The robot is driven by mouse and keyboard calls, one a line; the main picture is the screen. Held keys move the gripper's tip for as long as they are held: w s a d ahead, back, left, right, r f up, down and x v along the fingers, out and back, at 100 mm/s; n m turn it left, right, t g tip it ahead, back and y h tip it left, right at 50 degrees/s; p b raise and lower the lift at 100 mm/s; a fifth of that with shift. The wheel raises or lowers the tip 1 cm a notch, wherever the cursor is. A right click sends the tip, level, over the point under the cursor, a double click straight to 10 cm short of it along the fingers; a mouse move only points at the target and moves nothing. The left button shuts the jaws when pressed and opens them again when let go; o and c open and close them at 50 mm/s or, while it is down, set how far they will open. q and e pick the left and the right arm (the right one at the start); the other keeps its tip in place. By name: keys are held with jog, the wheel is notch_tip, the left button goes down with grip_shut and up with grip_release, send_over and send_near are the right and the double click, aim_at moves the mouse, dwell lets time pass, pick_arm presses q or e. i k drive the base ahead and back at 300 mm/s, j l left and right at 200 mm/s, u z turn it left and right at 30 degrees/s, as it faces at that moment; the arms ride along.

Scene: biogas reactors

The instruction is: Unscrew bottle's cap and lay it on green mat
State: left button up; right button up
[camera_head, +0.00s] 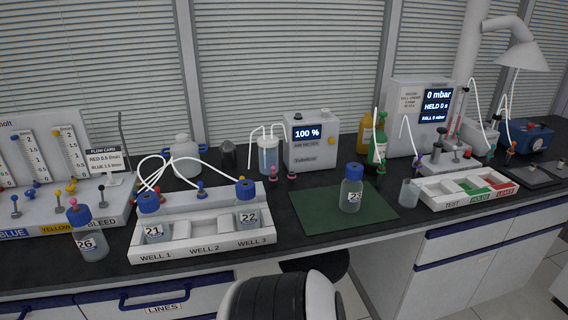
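A clear bottle (351,194) with a blue cap (354,171) stands upright on the green mat (315,215). Its label starts with a 2; the second digit is hard to read. The cap is on the bottle. The mat lies flat on the dark bench, and the rest of it is bare. Bottle 26 (91,241), also blue-capped, stands at the left. Blue-capped bottles 21 (154,229) and 22 (247,217) sit in the white well rack (203,244). Neither of my grippers is in view.
A small clear beaker (408,194) stands right of the mat, beside a white tray (435,201) with marked compartments. A green bottle (377,150) and a grey unit reading 100 % (311,143) stand behind the mat. Thin white tubes arch over the left rack.

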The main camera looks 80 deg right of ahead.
aim_at(350, 191)
jog(key=z, duration=3.2)
